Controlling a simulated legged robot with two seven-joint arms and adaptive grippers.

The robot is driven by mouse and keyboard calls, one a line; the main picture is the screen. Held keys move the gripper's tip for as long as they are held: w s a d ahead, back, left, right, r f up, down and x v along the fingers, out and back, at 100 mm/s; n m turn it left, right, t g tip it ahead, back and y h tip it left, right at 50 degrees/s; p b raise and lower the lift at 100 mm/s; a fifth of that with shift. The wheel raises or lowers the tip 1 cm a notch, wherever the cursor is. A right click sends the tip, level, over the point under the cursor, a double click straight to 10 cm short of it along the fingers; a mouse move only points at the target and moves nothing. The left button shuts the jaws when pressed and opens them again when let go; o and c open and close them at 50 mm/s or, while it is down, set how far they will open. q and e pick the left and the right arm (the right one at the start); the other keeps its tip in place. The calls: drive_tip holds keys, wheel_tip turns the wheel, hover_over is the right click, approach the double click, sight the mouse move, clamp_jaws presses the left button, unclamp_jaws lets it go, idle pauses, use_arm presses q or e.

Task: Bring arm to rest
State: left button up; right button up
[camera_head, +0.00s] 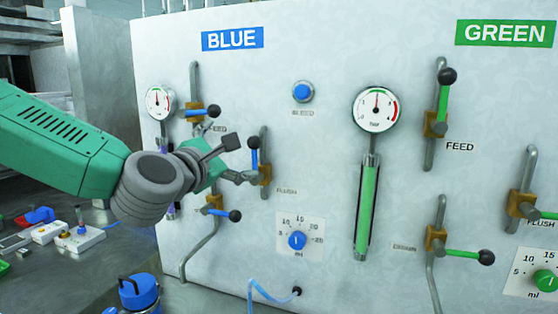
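My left arm comes in from the left across the blue side of the white panel. My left gripper (236,160) looks open, its fingers spread just left of the blue flush valve (265,172). That valve's blue lever stands upright with a black knob on top. The gripper seems to hold nothing; whether a finger touches the valve I cannot tell. The blue feed lever (196,113) lies level above the gripper, and a lower blue lever (220,213) lies level below it. My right gripper is not in view.
The blue button (303,91), blue dial (297,240) and gauge (376,110) are right of the gripper. The green feed lever (443,100) is upright; the green drain lever (463,253) is level. A bench (60,280) with small devices and a blue-lidded container (138,292) are lower left.

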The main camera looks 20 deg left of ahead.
use_arm(q)
drive_tip(key=shift+s+d+r, duration=0.1)
drive_tip(key=shift+s+d, duration=0.05)
drive_tip(key=shift+s, duration=0.5)
drive_tip(key=shift+s+d, duration=0.15)
drive_tip(key=shift+s, duration=0.45)
drive_tip(key=shift+w+a, duration=0.1)
